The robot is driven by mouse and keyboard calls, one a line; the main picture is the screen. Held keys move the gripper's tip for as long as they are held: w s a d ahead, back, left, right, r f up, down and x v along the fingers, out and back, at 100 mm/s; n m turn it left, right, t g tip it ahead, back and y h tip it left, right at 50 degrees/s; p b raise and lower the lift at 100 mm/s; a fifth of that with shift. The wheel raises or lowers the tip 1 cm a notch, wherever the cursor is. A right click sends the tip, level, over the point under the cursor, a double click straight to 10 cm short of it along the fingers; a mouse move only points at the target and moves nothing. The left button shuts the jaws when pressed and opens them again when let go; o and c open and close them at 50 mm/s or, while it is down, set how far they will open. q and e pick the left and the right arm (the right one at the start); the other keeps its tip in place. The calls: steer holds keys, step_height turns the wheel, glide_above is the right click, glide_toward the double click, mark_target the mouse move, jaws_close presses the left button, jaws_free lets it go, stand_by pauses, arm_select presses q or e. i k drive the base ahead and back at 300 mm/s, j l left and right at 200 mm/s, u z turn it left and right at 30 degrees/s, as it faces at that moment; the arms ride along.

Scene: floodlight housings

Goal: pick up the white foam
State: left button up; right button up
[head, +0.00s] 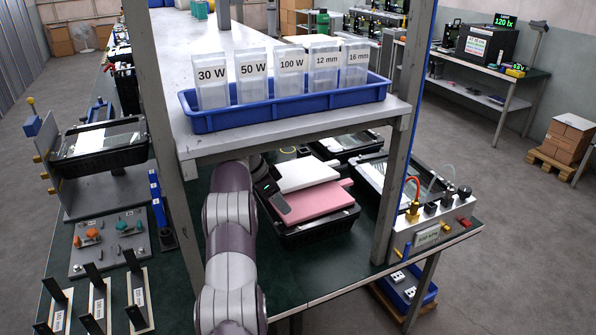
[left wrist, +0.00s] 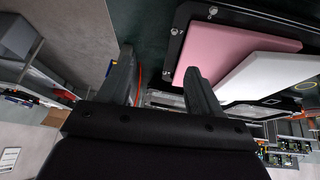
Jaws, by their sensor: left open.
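The white foam (head: 305,174) is a flat white slab. It lies partly over a pink foam slab (head: 318,202) in a black housing (head: 325,231) on the green bench under the shelf. In the left wrist view the white foam (left wrist: 268,76) is at the right, beside the pink foam (left wrist: 232,47). My left gripper (head: 270,187) is at the left edge of the white foam, its fingers reaching over the pink slab. In the left wrist view my left gripper (left wrist: 160,75) is open with nothing between its fingers. The right gripper is not in view.
A shelf holding a blue tray (head: 290,113) of labelled clear bins hangs over the bench. Shelf posts (head: 393,190) stand either side. A black-framed housing (head: 375,175) and a control box with knobs (head: 430,232) are to the right. Upright plates and fixtures (head: 110,240) crowd the left.

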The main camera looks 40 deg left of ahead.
mark_target(297, 174)
steer(key=i+j, duration=0.2)
steer(key=i, duration=0.25)
steer(key=i+j, duration=0.25)
steer(key=i, duration=0.2)
steer(key=i+j, duration=0.2)
steer(key=i, duration=0.3)
